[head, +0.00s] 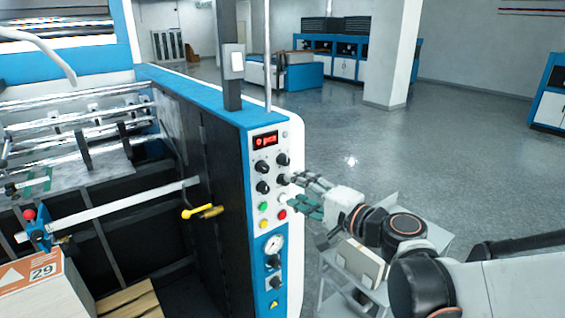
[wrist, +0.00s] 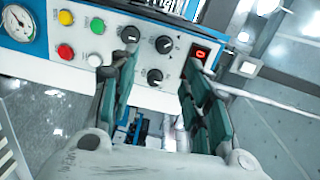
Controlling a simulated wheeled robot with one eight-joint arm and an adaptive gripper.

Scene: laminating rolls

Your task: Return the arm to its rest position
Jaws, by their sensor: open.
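My gripper (head: 306,194) is at the right of the machine's control panel (head: 267,221), close to its knobs and buttons. Its fingers are apart and nothing is between them. In the wrist view my gripper (wrist: 155,85) shows two green-padded fingers spread in front of the panel, one near a black knob (wrist: 130,34) and one below the red display (wrist: 201,52). I cannot tell whether a fingertip touches a knob. My arm reaches in from the lower right in the head view.
The blue and white laminating machine (head: 190,90) fills the left. A grey stand (head: 425,242) is close beneath and behind my arm. A white pillar (head: 387,55) and blue cabinets (head: 345,48) stand farther back. Open grey floor (head: 460,130) lies to the right.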

